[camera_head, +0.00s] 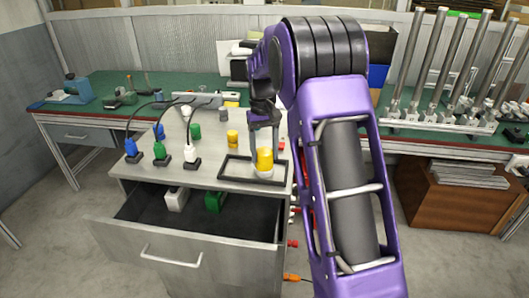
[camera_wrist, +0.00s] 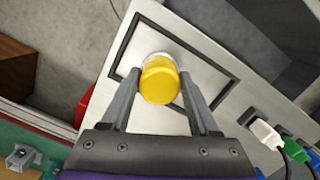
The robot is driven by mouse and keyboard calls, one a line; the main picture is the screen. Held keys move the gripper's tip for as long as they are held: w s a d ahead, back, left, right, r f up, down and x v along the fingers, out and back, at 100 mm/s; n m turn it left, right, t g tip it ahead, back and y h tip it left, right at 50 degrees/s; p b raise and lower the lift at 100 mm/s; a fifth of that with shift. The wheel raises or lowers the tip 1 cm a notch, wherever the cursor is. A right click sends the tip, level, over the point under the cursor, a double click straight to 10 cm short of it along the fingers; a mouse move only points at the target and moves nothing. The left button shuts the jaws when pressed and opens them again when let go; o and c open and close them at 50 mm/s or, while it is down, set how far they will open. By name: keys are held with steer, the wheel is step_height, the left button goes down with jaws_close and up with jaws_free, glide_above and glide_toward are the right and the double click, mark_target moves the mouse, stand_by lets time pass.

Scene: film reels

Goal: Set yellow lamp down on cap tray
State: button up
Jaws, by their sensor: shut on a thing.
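The yellow lamp (camera_head: 265,157) is between the fingers of my gripper (camera_head: 264,143), over the right part of the cap tray. In the wrist view the lamp (camera_wrist: 160,82) sits between both fingertips, with a pale part showing beyond its yellow end. My gripper is shut on it. The cap tray is a flat black rectangular frame (camera_head: 228,179) at the front right of the metal cabinet top; its rim also shows in the wrist view (camera_wrist: 224,62). The lamp is within the rim's outline; whether its base touches the tray I cannot tell.
Blue, green and white plugs with cables (camera_head: 160,150) stand left of the tray. Another yellow piece (camera_head: 233,139) stands behind it. An open drawer (camera_head: 140,215) juts out below the cabinet top. A green workbench (camera_head: 150,85) runs along the back.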

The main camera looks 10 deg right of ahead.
mark_target(263, 148)
steer(key=o, duration=1.4)
steer(key=shift+o, duration=0.2)
step_height(263, 148, up, 12)
steer(key=w+p, duration=0.1)
steer(key=p, duration=0.1)
steer(key=shift+w, duration=0.25)
steer(key=shift+s, duration=0.1)
